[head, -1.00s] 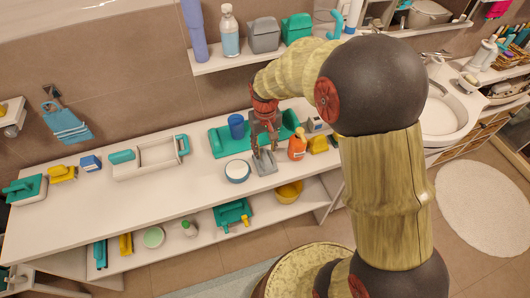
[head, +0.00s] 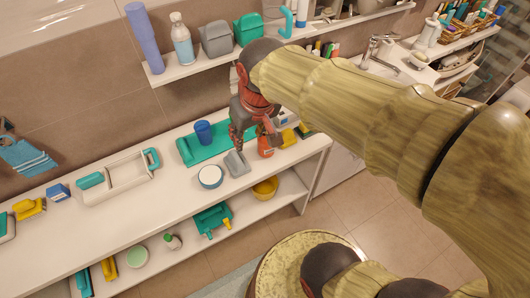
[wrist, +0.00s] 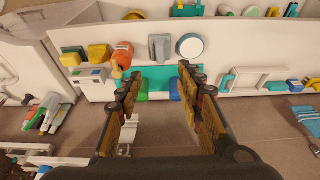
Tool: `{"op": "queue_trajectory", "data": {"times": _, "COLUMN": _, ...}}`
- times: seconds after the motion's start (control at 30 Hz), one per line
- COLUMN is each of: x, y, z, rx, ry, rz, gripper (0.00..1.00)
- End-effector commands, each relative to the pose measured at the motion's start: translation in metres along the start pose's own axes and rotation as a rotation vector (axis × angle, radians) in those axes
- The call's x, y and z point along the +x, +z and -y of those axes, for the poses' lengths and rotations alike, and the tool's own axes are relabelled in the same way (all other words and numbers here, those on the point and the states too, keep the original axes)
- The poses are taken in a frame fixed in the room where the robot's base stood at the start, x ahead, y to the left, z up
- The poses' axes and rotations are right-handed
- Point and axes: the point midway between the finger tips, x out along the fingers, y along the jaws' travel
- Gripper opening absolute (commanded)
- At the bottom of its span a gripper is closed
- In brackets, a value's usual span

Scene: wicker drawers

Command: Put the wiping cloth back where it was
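A grey folded piece (head: 236,164), which may be the wiping cloth, lies on the white counter near its front edge. It also shows in the wrist view (wrist: 160,48), upper middle. A blue cloth (head: 27,156) hangs on the wall at the far left; it also shows at the right edge of the wrist view (wrist: 305,114). I cannot tell which one is meant. My gripper (head: 256,139) is above the counter behind the grey piece. In the wrist view its fingers (wrist: 158,80) are spread, with nothing held between them.
On the counter (head: 130,220) stand a teal tray (head: 214,152) with a blue cup (head: 203,132), a round white-and-blue dish (head: 210,177), an orange bottle (head: 265,147) and a white caddy (head: 118,180). A wall shelf (head: 190,66) with bottles overhangs behind.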

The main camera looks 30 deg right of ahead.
Motion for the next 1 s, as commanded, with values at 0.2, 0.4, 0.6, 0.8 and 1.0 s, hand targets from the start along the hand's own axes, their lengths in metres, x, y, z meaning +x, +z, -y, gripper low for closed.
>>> {"op": "queue_trajectory", "data": {"times": 0.2, "x": -0.041, "y": 0.057, "z": 0.0, "rx": 0.0, "ry": 0.0, "rz": -0.135, "gripper": 0.37}}
{"op": "queue_trajectory", "data": {"times": 0.4, "x": -0.048, "y": 0.077, "z": 0.0, "rx": 0.0, "ry": 0.0, "rz": -0.178, "gripper": 0.37}}
{"op": "queue_trajectory", "data": {"times": 0.6, "x": -0.048, "y": 0.078, "z": 0.0, "rx": 0.0, "ry": 0.0, "rz": -0.179, "gripper": 0.37}}
{"op": "queue_trajectory", "data": {"times": 0.8, "x": -0.044, "y": 0.079, "z": 0.0, "rx": 0.0, "ry": 0.0, "rz": -0.179, "gripper": 0.37}}
{"op": "queue_trajectory", "data": {"times": 1.0, "x": -0.045, "y": 0.079, "z": 0.0, "rx": 0.0, "ry": 0.0, "rz": -0.179, "gripper": 0.37}}
